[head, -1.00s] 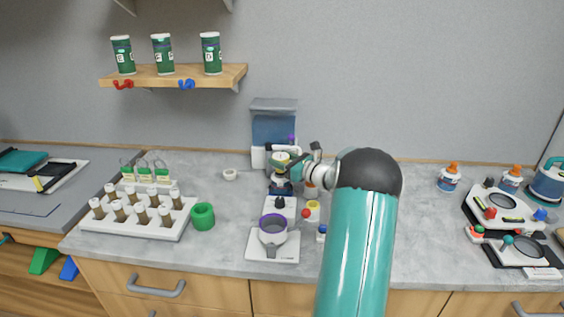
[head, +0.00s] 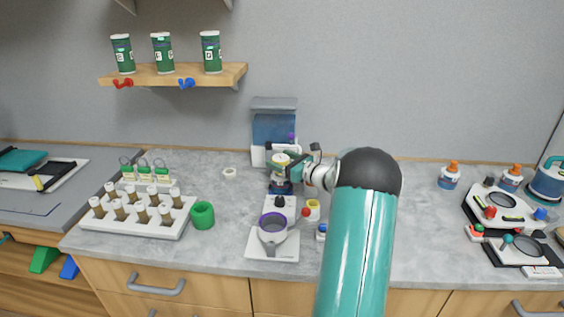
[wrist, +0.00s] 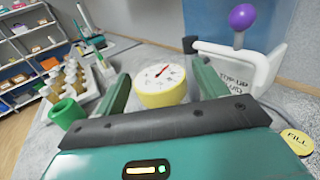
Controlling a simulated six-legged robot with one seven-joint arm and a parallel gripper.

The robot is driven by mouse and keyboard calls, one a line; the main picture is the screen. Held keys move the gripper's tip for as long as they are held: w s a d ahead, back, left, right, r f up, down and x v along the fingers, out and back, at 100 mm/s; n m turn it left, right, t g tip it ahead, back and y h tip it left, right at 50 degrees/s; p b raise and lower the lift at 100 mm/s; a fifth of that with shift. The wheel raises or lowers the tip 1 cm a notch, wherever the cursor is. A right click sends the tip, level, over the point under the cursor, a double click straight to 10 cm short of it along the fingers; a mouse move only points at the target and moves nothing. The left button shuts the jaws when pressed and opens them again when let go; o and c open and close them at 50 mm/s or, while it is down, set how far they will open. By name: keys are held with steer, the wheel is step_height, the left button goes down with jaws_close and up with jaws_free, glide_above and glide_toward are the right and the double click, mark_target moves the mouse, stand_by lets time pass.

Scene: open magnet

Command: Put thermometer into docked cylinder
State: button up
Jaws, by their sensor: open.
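The thermometer has a round white dial with a red needle and a yellow rim. It shows in the wrist view (wrist: 160,80) and, small, in the head view (head: 281,159). My gripper (head: 283,163) is open around the dial. In the wrist view, one green finger of my gripper (wrist: 162,90) is on each side of the dial, with a visible gap at least on the right. A dark blue, clear-looking cylinder (head: 281,187) stands right below the dial on a white base. The thermometer's stem is hidden, so I cannot tell how deep it sits in the cylinder.
A blue-fronted dispenser (head: 274,130) stands behind, with a purple-knobbed lever (wrist: 243,17) close on the right. A purple-rimmed cup (head: 272,228) sits on a white plate in front. A vial rack (head: 135,232) and a green ring (head: 203,215) are to the left.

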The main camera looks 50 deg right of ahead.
steer(key=s+d, duration=0.1)
steer(key=s, duration=1.1)
steer(key=w+a+r+n+g+y, duration=0.25)
steer(key=a+n+g, duration=0.4)
steer(key=a, duration=0.95)
steer(key=w+a+r+n+g+y, duration=0.1)
steer(key=a+r+n+g+y, duration=0.2)
steer(key=a+n, duration=0.95)
steer(key=s+a+r+n+g+h, duration=0.1)
steer(key=s+a+n+g+h, duration=0.2)
steer(key=s+a+n+h, duration=0.4)
steer(key=s+a+n, duration=0.8)
steer(key=s+a, duration=0.4)
steer(key=a, duration=0.1)
steer(key=shift+a+r+n, duration=0.2)
steer(key=shift+r+n, duration=0.15)
steer(key=shift+n, duration=0.05)
